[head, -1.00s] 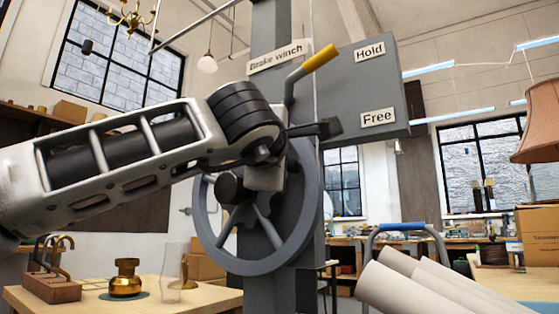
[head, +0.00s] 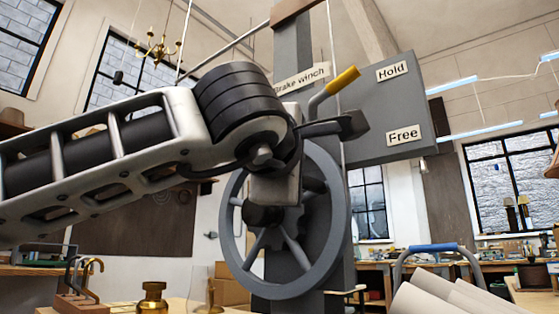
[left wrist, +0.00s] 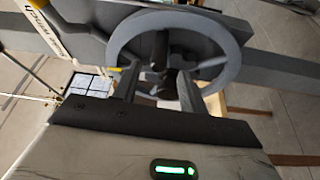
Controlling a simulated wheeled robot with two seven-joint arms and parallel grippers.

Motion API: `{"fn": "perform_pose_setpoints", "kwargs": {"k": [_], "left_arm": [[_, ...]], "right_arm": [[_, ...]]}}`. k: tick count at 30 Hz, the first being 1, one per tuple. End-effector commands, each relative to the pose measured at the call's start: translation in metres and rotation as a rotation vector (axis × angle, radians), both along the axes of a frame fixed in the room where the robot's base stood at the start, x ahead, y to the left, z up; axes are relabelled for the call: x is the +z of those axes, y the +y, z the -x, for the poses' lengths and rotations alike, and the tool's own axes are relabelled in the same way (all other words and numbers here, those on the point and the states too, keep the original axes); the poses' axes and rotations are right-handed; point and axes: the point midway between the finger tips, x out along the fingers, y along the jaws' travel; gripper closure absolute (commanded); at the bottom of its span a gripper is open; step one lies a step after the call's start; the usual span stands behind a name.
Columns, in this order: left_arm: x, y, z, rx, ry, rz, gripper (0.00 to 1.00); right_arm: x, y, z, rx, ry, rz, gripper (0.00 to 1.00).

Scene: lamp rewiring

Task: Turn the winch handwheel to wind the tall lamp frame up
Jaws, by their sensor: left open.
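The grey spoked handwheel (head: 341,222) is mounted on the grey winch post, under the "Brake winch" sign (head: 301,78). It also fills the upper middle of the left wrist view (left wrist: 232,62). A brake lever with a yellow grip (head: 343,80) slants up and right, toward the "Hold" label (head: 392,71); the "Free" label (head: 403,135) is lower. In the left wrist view my left gripper (left wrist: 158,92) is open before the wheel's dark hub; contact is unclear. The tall lamp frame is not identifiable.
Pale rolls (head: 425,300) lie at the lower right, beside a blue-topped rail (head: 428,248). A brass piece (head: 152,298) and a rack of hooks (head: 82,290) stand at the lower left. A thin cable runs down beside the post.

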Motion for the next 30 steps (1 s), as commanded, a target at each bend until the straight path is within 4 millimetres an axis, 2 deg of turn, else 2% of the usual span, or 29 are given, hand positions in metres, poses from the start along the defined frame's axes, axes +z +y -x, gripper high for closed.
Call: {"fn": "perform_pose_setpoints", "kwargs": {"k": [1,6,12,18,30], "left_arm": [[0.0,0.005,0.013,-0.001,-0.004,-0.001,0.57],[-0.001,0.018,0.048,0.0,-0.003,0.001,0.57],[-0.002,0.028,0.074,0.002,-0.001,0.001,0.57],[-0.003,0.031,0.081,0.003,0.0,0.001,0.57],[-0.003,0.031,0.081,0.002,0.001,0.001,0.57]], "right_arm": [[0.001,0.0,-0.001,0.0,-0.005,-0.009,0.52],[0.002,0.001,-0.001,-0.001,-0.004,-0.018,0.52],[0.002,0.001,-0.001,-0.001,-0.004,-0.019,0.52],[0.001,0.001,0.0,0.0,-0.001,-0.018,0.52],[-0.001,0.001,0.001,0.002,0.005,-0.013,0.52]]}}
